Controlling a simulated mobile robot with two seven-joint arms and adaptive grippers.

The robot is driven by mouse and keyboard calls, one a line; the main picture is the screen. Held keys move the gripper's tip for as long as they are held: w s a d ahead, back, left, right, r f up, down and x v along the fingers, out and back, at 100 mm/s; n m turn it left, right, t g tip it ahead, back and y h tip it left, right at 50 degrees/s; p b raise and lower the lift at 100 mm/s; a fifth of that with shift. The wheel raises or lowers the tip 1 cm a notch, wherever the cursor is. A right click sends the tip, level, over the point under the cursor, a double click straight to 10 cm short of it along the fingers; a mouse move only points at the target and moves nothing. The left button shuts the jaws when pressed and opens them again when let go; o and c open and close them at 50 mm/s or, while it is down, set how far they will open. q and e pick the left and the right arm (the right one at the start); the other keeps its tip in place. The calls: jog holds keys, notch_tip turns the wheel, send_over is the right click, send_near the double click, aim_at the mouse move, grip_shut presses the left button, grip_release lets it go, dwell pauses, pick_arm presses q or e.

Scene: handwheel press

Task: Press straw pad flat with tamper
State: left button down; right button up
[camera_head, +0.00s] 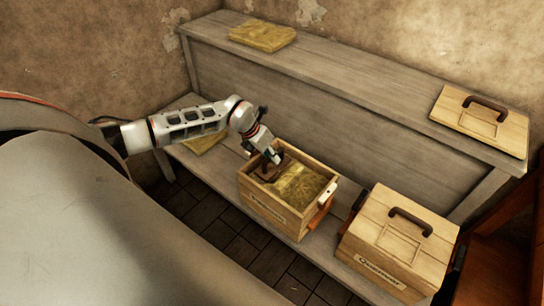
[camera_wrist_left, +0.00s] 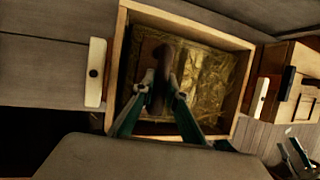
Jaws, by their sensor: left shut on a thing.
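The open wooden crate (camera_head: 268,207) stands on the lower bench, with a yellow straw pad (camera_head: 302,183) inside; the pad also shows in the left wrist view (camera_wrist_left: 218,72). My left gripper (camera_head: 269,158) reaches down into the crate at its left end. It is shut on the brown handle of the tamper (camera_wrist_left: 165,62). The tamper's dark plate lies over the left part of the straw; I cannot tell whether it touches. A dark, pronged shape at the lower right of the left wrist view may be my right gripper; its state is unclear.
A closed, lidded crate (camera_head: 392,247) stands right of the open one. A loose lid (camera_head: 480,122) and a straw pad (camera_head: 262,35) lie on the upper shelf. Another straw pad (camera_head: 205,140) lies on the lower bench, behind my left arm. The crate walls surround the gripper closely.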

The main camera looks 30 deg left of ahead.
dwell(0.3)
pick_arm(q)
jog(key=shift+f, duration=0.3)
dwell(0.6)
jog(key=shift+s+f, duration=0.2)
jog(key=shift+f, duration=0.05)
dwell(0.6)
jog(key=shift+s+d+f, duration=0.1)
jog(key=shift+f, duration=0.05)
dwell(0.5)
jog(key=r+p, duration=0.4)
jog(key=r, duration=0.1)
jog(key=r+p, duration=0.1)
jog(key=r, duration=0.1)
jog(key=shift+w+r+p, duration=0.3)
jog(key=shift+r+p, duration=0.05)
jog(key=shift+p, duration=0.05)
jog(key=shift+r, duration=1.3)
